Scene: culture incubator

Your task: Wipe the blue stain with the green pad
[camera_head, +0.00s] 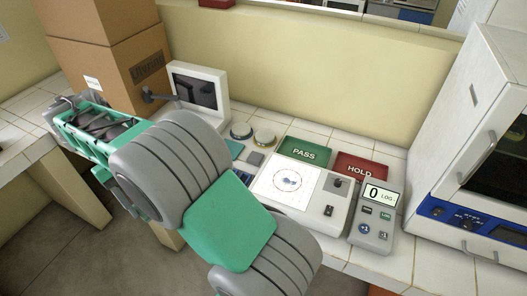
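The blue stain (289,181) is a small blue-grey mark inside a thin red circle on a white square plate (271,199). The plate lies on the white tiled bench, right of my arm. A small teal-green flat piece (236,148) lies left of the plate, partly hidden behind my arm; I cannot tell for sure whether it is the green pad. My green and grey arm crosses the lower left of the view, bending away to the upper left.
A green PASS mat (303,152) and red HOLD mat (361,169) lie behind the plate. A counter device (374,216) stands right of it.

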